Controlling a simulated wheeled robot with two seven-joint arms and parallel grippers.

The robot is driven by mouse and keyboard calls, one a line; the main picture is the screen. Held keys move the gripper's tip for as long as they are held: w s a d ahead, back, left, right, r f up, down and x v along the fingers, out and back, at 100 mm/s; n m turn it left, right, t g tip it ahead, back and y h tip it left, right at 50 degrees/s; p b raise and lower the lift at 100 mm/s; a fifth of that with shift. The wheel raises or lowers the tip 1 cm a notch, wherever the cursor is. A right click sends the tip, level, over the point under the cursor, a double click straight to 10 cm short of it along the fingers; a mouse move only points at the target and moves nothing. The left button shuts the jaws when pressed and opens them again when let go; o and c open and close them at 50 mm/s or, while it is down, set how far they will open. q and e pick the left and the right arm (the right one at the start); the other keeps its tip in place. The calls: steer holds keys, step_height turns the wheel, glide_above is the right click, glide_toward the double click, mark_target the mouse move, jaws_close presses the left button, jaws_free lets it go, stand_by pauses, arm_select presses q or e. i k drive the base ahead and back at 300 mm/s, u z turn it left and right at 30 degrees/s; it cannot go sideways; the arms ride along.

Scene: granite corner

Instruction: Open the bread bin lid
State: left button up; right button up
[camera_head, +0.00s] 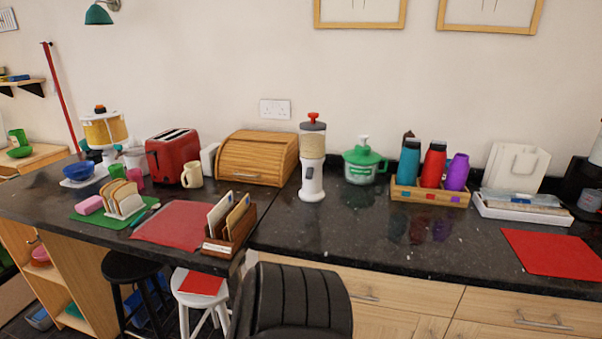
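The bread bin (270,157) is a wooden box with a curved, slatted roll-top lid (252,160). It stands against the wall at the back of the dark granite counter, left of the picture's middle. The lid looks closed, with its lower edge down near the base at the front. A small handle or plate shows low on its front. Neither of my grippers is in the camera_head view, so nothing of mine touches the bin.
A red toaster (173,154) and cream mug (192,175) stand left of the bin. A tall white dispenser (312,160) stands close on its right. A wooden letter rack (231,226) and red mat (173,224) lie in front. A black chair (292,304) stands before the counter.

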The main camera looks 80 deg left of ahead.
mark_target(243, 153)
steer(key=i, duration=0.9)
steer(key=u, duration=2.95)
